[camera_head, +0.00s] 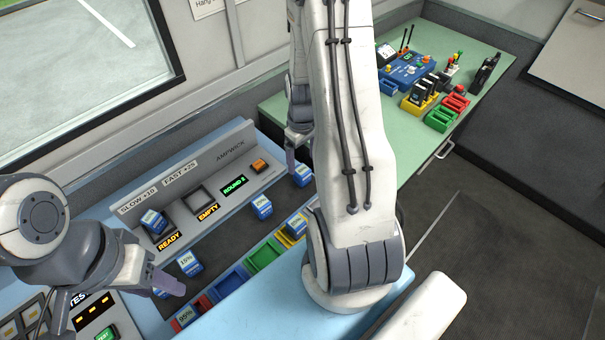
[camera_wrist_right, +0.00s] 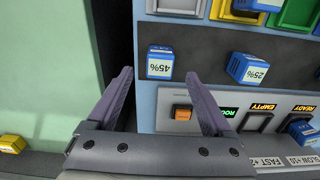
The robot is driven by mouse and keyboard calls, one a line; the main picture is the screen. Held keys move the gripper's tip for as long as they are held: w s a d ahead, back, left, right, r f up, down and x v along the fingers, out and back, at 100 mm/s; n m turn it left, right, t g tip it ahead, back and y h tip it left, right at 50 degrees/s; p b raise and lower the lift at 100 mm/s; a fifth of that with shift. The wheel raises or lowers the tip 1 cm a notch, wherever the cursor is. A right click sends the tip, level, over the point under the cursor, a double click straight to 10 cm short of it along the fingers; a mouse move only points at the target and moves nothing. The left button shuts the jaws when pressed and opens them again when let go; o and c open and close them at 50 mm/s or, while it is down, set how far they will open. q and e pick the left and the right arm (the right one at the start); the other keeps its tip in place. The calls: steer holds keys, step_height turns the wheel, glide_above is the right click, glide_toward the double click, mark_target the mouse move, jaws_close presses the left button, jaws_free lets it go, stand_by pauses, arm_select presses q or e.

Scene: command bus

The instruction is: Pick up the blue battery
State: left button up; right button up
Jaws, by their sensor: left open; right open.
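Several blue batteries with white percent labels are on the grey panel. One marked 45% (camera_wrist_right: 160,62) lies ahead of my right gripper (camera_wrist_right: 160,78), between the lines of its open fingers and apart from them; it appears in the head view (camera_head: 302,175) just below that gripper. A battery marked 25% (camera_wrist_right: 247,68) sits to one side, also in the head view (camera_head: 262,207). A 15% battery (camera_head: 189,263) is beside my open left gripper (camera_head: 172,284). Another battery (camera_head: 153,221) sits in the slot above READY. My right arm hides part of the panel.
Front trays include red (camera_head: 204,302), blue (camera_head: 230,283) and green (camera_head: 262,257); a 95% battery (camera_head: 186,317) is at the left end. A yellow tray holds a battery (camera_head: 296,225). A green bench (camera_head: 430,85) bears a blue device (camera_head: 405,70) and coloured holders.

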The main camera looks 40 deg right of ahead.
mark_target(302, 169)
steer(key=shift+f+p, duration=0.65)
steer(key=shift+f, duration=2.75)
steer(key=shift+w, duration=0.1)
jaws_close()
